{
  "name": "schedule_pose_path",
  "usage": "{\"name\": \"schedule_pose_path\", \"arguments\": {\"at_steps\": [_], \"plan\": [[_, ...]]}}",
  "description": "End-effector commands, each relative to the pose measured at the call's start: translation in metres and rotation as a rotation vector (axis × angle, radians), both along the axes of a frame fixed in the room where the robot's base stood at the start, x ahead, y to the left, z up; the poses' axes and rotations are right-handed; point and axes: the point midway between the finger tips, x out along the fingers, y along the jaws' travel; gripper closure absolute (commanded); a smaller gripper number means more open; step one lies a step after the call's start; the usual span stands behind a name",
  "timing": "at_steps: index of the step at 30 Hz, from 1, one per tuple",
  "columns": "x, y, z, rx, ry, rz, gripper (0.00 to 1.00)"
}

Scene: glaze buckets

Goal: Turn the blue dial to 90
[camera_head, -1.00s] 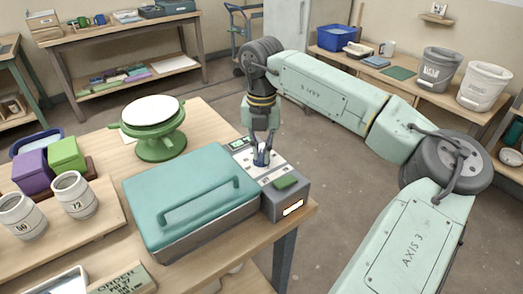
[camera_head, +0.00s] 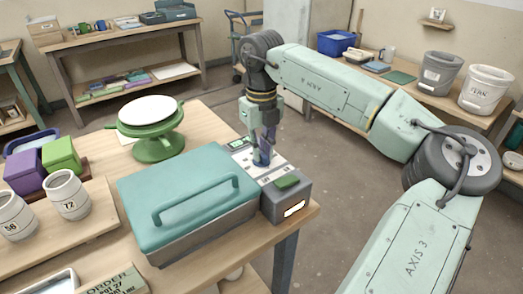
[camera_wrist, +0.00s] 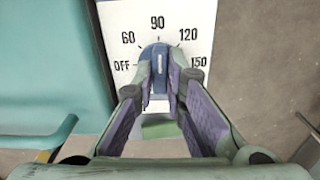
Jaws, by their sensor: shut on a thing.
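The blue dial (camera_wrist: 158,56) stands on a white scale plate (camera_wrist: 190,22) marked OFF, 60, 90, 120 and 150. Its white line points straight up in the wrist view, toward the 90. My gripper (camera_wrist: 158,78) is shut on the dial, with one finger on each side of it. In the head view my gripper (camera_head: 264,150) points down over the grey control box (camera_head: 288,205), and the dial (camera_head: 262,158) is partly hidden between the fingers.
The teal-lidded box (camera_head: 190,190) with a raised handle stands left of the control box. A green button (camera_head: 287,182) sits in front of the dial. A green turntable (camera_head: 158,146) stands behind on the left. The two numbered pots (camera_head: 68,195) stand at the left.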

Motion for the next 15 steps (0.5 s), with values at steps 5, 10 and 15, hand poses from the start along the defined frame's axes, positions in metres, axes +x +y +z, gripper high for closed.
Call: {"name": "schedule_pose_path", "arguments": {"at_steps": [5,10,15], "plan": [[0.0003,0.0002,0.0003,0.001,-0.001,0.043,1.00],[0.0003,0.0002,0.0005,0.001,-0.002,0.056,1.00],[0.0003,0.0002,0.0005,0.001,-0.002,0.057,1.00]]}}
